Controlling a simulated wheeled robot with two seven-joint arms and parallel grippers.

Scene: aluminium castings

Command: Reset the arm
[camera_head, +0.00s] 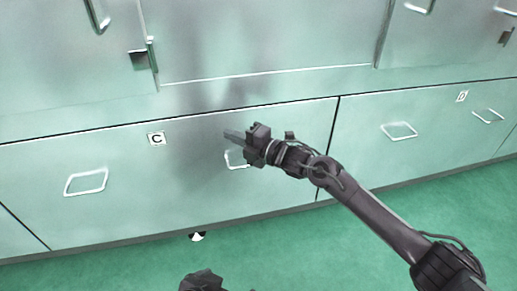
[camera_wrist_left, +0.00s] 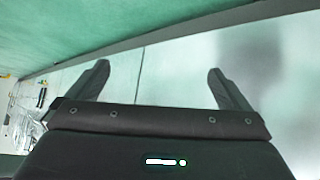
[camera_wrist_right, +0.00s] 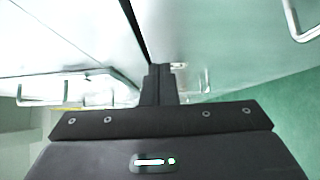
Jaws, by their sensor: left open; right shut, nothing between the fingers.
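My right arm reaches in from the lower right in the head view. Its gripper (camera_head: 234,135) is in front of drawer C (camera_head: 120,190), partly covering that drawer's right handle (camera_head: 236,158). In the right wrist view the two fingers (camera_wrist_right: 158,85) are together with nothing between them. My left gripper (camera_wrist_left: 160,85) is open and empty in the left wrist view, its fingers wide apart. In the head view only a dark part, likely of my left arm, shows at the bottom edge.
Drawer D (camera_head: 430,135) is to the right of drawer C, and both look closed. Cabinet doors (camera_head: 60,60) with handles are above. A small black and white round thing (camera_head: 197,236) lies at the foot of drawer C.

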